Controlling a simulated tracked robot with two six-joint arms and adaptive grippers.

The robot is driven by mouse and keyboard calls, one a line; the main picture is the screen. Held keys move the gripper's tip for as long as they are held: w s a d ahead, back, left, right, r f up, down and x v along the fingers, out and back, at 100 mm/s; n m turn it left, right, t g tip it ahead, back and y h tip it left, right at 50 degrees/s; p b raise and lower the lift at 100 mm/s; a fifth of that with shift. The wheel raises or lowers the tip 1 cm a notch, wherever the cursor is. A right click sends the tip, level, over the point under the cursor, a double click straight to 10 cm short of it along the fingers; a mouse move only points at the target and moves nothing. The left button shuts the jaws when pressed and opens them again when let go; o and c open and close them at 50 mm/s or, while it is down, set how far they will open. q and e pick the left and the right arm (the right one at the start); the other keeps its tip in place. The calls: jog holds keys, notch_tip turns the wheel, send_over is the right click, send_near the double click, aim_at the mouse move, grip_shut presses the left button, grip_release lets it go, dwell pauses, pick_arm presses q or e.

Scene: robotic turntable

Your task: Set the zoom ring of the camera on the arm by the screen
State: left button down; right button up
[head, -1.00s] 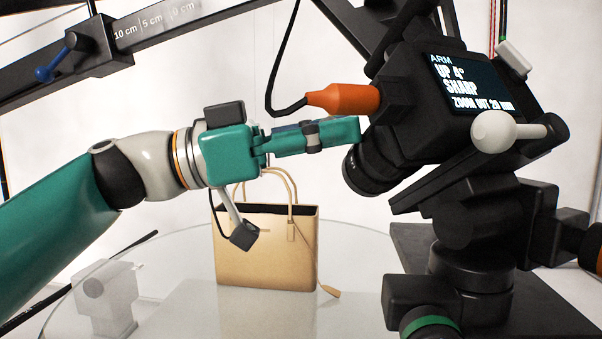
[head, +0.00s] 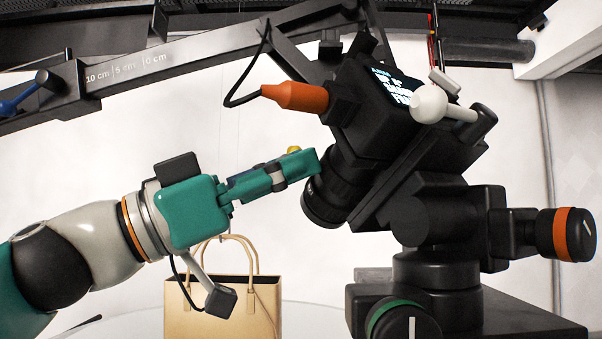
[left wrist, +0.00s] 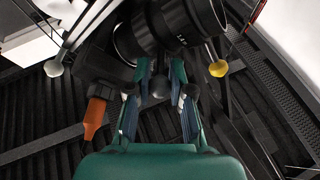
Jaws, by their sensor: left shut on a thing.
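The black camera (head: 375,115) sits on the jointed arm at the right. Its lens (head: 333,187) points down to the left. The lens also shows at the top of the left wrist view (left wrist: 185,22), with small white marks on its barrel. My left gripper (head: 312,163) reaches the side of the lens from the left. Its fingers (left wrist: 160,75) are shut on a dark part at the lens, which I take as the zoom ring; the fingers hide most of the contact. The screen (head: 397,92) is on the camera's back, its text too slanted to read. My right gripper is out of view.
An orange plug (head: 296,97) with a black cable is in the camera's side. A white ball handle (head: 429,103) stands at its right. Orange-banded (head: 567,234) and green-banded (head: 402,319) knobs are on the arm. A tan bag (head: 205,310) stands below my gripper.

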pick_arm(q)
jog(key=c, duration=1)
grip_release()
jog(key=shift+a, duration=0.1)
jog(key=v, duration=1.2)
jog(key=shift+f, duration=0.15)
